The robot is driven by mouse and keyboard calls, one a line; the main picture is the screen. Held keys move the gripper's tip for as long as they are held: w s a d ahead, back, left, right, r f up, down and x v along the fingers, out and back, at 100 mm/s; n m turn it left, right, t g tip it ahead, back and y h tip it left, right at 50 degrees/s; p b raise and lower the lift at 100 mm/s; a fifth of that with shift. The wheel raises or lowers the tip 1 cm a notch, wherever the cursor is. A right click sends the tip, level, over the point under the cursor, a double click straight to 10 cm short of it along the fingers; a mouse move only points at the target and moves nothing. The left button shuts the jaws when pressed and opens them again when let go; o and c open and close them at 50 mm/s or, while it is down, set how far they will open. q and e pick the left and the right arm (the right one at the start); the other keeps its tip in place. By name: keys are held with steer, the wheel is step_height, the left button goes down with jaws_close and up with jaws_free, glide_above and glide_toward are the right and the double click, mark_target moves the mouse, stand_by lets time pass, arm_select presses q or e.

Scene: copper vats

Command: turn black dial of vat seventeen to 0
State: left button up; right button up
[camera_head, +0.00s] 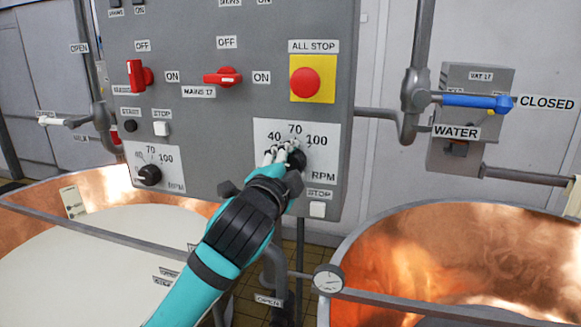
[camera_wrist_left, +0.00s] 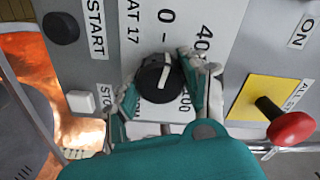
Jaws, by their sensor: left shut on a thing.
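The black dial (camera_wrist_left: 160,79) of vat seventeen sits beside the VAT 17 label in the left wrist view, on a white scale plate (camera_head: 265,134) marked 40, 70, 100 and RPM in the head view. Its white pointer line runs roughly in line with the 0 mark (camera_wrist_left: 166,28) in the wrist view. My left gripper (camera_head: 284,154) is shut on the dial, one finger on each side; in the head view the fingers and hand largely hide the dial and the 0. My right gripper is not in view.
A red ALL STOP button (camera_head: 305,82) on yellow is above the dial. A white STOP button (camera_head: 317,209) is just below. A second black dial (camera_head: 149,175) is on the panel's left. A copper vat (camera_head: 450,250) stands at right, with a rail and gauge (camera_head: 328,279) in front.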

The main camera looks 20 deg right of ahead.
arm_select(q)
steer(key=shift+n, duration=1.2)
steer(key=o, duration=1.2)
steer(key=v, duration=1.2)
steer(key=shift+f, duration=0.1)
